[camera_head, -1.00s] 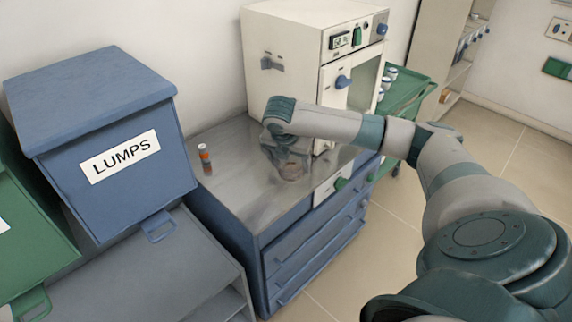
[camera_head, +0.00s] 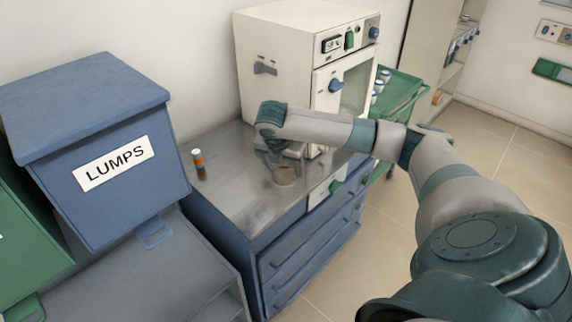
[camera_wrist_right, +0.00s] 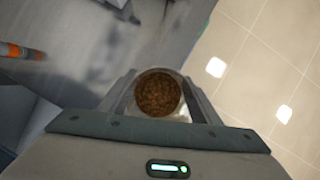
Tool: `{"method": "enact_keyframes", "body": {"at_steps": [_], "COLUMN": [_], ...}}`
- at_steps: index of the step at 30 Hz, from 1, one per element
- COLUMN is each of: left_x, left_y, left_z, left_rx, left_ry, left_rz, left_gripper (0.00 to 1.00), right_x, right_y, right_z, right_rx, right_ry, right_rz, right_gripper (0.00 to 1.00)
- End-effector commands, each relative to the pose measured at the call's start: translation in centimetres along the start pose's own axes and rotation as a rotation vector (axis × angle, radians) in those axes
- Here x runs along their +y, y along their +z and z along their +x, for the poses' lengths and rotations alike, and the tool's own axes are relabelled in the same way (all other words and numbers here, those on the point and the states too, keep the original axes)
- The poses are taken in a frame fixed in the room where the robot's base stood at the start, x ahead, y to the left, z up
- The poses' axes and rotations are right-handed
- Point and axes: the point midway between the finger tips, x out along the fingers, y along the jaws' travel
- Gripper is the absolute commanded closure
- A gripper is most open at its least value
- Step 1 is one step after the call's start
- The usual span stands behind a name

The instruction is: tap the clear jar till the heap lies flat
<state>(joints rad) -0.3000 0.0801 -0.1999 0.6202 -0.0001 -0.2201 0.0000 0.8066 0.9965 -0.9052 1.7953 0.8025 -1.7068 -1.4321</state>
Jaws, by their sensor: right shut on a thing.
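The clear jar (camera_head: 284,175) is at the top of the blue cabinet, near its front edge. In the right wrist view the jar (camera_wrist_right: 158,96) is seen from above, with brown granular stuff (camera_wrist_right: 157,94) inside. The shape of the heap's surface is hard to tell from above. My right gripper (camera_head: 280,160) points down over the jar and is shut on it, one finger on each side. I cannot tell whether the jar touches the cabinet top. My left gripper is not in view.
A white furnace (camera_head: 300,75) stands behind. A blue bin labelled LUMPS (camera_head: 100,150) is at the left. A green cart (camera_head: 400,95) stands behind the cabinet.

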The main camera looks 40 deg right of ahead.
Motion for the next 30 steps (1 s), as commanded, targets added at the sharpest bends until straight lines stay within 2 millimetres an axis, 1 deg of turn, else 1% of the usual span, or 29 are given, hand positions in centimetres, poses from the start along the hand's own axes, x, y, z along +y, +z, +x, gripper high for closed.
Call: {"method": "enact_keyframes", "body": {"at_steps": [11, 30], "left_x": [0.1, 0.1], "left_y": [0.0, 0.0], "left_z": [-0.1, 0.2], "left_rx": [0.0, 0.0], "left_ry": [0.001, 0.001], "left_rz": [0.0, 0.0], "left_gripper": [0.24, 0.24], "right_x": [2.1, 5.6], "right_y": [-0.5, -1.5], "right_z": [1.2, 3.5], "right_rx": [0.0, 0.0], "right_ry": [0.001, 0.002], "right_rz": [0.0, 0.0], "right_gripper": [0.6, 0.6]}}
